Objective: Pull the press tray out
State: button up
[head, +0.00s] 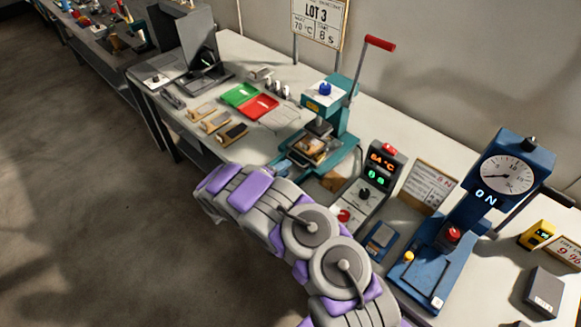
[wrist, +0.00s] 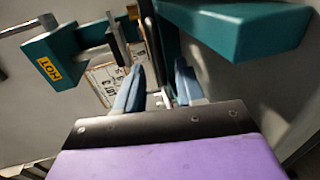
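The teal press (head: 345,125) with a red-tipped lever stands on the bench in the head view. Its tray area (head: 309,147), with a brownish piece, lies under the press head. My gripper (head: 284,165) is low at the front left of the press, with its bluish fingers close to the press base. In the wrist view my gripper (wrist: 159,78) shows two blue fingers standing apart, with a narrow grey part between or behind them. I cannot tell whether the fingers touch the tray or its handle. Teal press parts, one marked HOT (wrist: 48,68), lie beyond the fingers.
A controller with lit digits (head: 381,172) stands right of the press. A blue dial gauge stand (head: 497,180) is farther right. Green (head: 239,95) and red (head: 261,108) trays and several small wooden blocks lie left of the press. Open floor is at left.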

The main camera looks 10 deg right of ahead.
jog(key=shift+b+x, duration=0.3)
jog(key=shift+x, duration=1.75)
grip_shut()
jog(key=shift+s, duration=0.1)
